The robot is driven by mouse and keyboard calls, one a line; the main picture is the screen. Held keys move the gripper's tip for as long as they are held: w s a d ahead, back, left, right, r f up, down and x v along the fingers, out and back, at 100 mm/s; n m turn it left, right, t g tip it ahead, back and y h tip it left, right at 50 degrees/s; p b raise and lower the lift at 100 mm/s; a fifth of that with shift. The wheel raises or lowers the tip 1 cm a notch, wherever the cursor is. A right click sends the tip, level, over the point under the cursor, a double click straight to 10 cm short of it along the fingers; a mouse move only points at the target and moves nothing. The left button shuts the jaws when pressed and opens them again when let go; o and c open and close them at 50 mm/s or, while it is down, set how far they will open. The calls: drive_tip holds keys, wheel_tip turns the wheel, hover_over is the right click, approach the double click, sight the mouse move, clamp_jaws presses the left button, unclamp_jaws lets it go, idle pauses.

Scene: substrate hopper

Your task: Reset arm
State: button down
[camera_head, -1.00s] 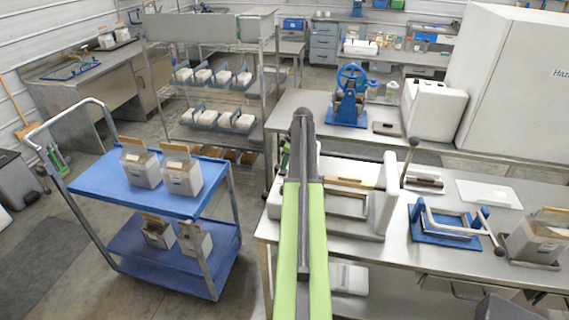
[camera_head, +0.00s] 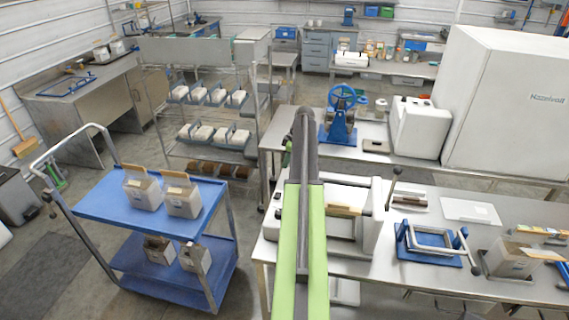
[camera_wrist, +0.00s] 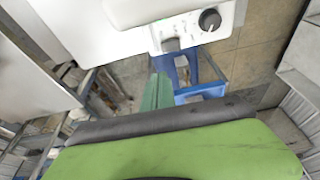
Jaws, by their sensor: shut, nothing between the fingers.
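My arm runs up the middle of the head view as a green and dark grey link. It hides part of the bench behind it. My gripper (camera_wrist: 156,92) shows in the wrist view as a narrow teal-green piece beyond the grey and green link, shut and empty. In the head view, only a small dark green bit shows beside the arm's top end, and the fingertips are hidden there. Nothing is seen touching the gripper.
A blue trolley (camera_head: 105,208) with cartons stands at left. The steel bench (camera_head: 400,278) at right holds a white sealer-like machine (camera_head: 371,225), a blue frame press (camera_head: 430,260) and a carton (camera_head: 508,262). A rack (camera_head: 205,155) of trays stands behind. Open floor lies at lower left.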

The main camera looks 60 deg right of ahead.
drive_tip(key=w+a+f+n+b, duration=0.2)
drive_tip(key=w+a+f+b, duration=0.1)
drive_tip(key=w+a, duration=0.55)
drive_tip(key=w+a+f+n+b, duration=0.1)
drive_tip(key=w+a+f+b, duration=0.15)
drive_tip(key=w+a, duration=0.6)
drive_tip(key=w+a+f+n+g+y+b, duration=0.1)
drive_tip(key=w+a+f+b, duration=0.1)
drive_tip(key=a, duration=0.9)
drive_tip(key=w+a+f+n+b, duration=0.2)
drive_tip(key=a, duration=0.9)
drive_tip(key=s+a+f+g+b, duration=0.1)
drive_tip(key=s+a+f+b, duration=0.15)
drive_tip(key=a, duration=0.55)
drive_tip(key=s+a+f+m+b, duration=0.1)
drive_tip(key=s+a+f, duration=0.15)
drive_tip(key=a, duration=0.65)
drive_tip(key=s+a+f+g+b, duration=0.1)
drive_tip(key=s+a+b, duration=0.15)
drive_tip(key=a, duration=0.55)
drive_tip(key=s+a+f+m+h, duration=0.1)
drive_tip(key=s+a+m+h, duration=0.1)
drive_tip(key=s+m, duration=0.7)
drive_tip(key=shift+s+a, duration=0.2)
drive_tip(key=shift+a, duration=0.1)
